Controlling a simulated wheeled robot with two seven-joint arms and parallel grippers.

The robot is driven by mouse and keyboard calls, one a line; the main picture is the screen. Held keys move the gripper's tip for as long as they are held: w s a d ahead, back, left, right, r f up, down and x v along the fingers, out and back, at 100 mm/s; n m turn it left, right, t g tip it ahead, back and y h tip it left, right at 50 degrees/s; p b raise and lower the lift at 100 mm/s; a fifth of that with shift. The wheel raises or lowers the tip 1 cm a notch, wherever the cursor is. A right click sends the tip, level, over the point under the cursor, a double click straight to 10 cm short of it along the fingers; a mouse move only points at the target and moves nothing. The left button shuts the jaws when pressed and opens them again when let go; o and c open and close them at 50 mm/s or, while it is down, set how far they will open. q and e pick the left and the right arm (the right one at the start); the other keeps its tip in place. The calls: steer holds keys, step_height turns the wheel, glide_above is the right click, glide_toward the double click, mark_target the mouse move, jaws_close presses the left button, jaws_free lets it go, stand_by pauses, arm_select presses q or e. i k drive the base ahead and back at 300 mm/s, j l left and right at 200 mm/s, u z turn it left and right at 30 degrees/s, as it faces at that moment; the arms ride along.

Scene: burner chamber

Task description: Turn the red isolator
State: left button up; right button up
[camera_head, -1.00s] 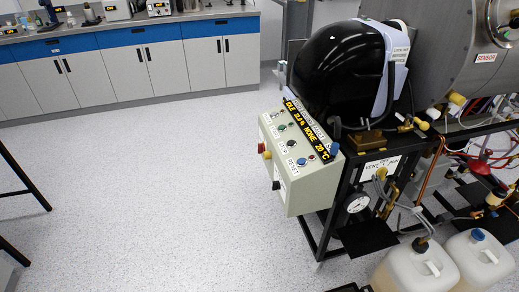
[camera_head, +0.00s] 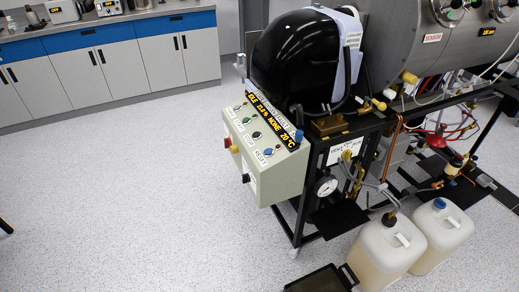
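A small red knob on a yellow base (camera_head: 233,148) sits on the left side face of the pale control box (camera_head: 264,175); it looks like the red isolator. The knob is small in the picture, and I cannot tell which way it is turned. The box's sloping top has several buttons and a display reading IDLE, NONE and 20 °C. A separate red part (camera_head: 437,139) shows among the pipes at the right; I cannot make out what it is. Neither of my grippers is in view.
The black dome (camera_head: 296,62) and steel chamber (camera_head: 402,45) stand behind the box on a black frame. Two white jugs (camera_head: 388,250) (camera_head: 438,228) and a black tray (camera_head: 322,279) are on the floor at the front. The floor (camera_head: 120,190) left of the box is clear.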

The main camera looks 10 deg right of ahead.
mark_target(227, 141)
steer(key=z, duration=0.75)
steer(key=i+j+z, duration=0.15)
steer(key=j+z, duration=0.85)
steer(key=k+j+z, duration=0.1)
steer(key=j+z, duration=0.35)
steer(key=j, duration=0.25)
